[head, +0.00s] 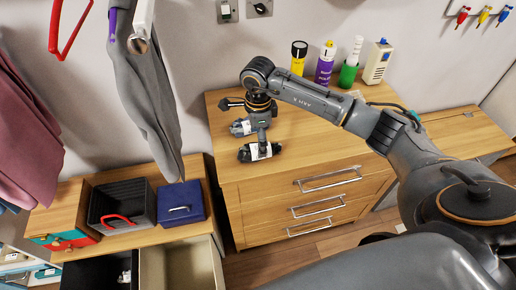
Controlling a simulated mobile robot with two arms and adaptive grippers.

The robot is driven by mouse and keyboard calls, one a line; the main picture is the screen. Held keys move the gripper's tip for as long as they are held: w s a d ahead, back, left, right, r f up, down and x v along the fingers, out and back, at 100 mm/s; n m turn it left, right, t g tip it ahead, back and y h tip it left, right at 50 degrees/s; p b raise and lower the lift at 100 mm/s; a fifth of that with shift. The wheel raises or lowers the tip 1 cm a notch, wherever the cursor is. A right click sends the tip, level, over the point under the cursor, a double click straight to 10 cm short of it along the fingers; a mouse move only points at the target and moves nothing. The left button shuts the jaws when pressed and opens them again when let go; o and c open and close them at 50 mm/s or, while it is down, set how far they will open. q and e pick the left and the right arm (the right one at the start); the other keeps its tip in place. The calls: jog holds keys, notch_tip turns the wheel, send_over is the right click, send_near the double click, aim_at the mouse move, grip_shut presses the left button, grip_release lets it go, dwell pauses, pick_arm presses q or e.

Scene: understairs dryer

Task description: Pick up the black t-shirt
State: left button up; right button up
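No black t-shirt can be made out for certain. A dark grey garment (150,95) hangs in long folds at the upper left, in front of the wall. A maroon garment (25,140) hangs at the left edge. My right gripper (251,139) is over the left part of the wooden dresser top, well to the right of the grey garment. Its fingers are apart with nothing between them. My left gripper is not in view.
The wooden dresser (290,180) carries a purple bottle (325,63) and other containers at the back. A dark bin (122,204) and a blue box (181,203) sit on a lower cabinet with open drawers (180,265). A red hanger (68,30) hangs at the upper left.

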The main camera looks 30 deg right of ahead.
jog(key=shift+f+p, duration=0.35)
jog(key=f, duration=0.2)
jog(key=f+p, duration=0.1)
jog(key=shift+d+f+p, duration=0.2)
jog(key=shift+f+p, duration=0.1)
jog(key=shift+f, duration=0.45)
jog(key=shift+c, duration=0.2)
jog(key=c, duration=1.3)
jog(key=shift+r, duration=0.1)
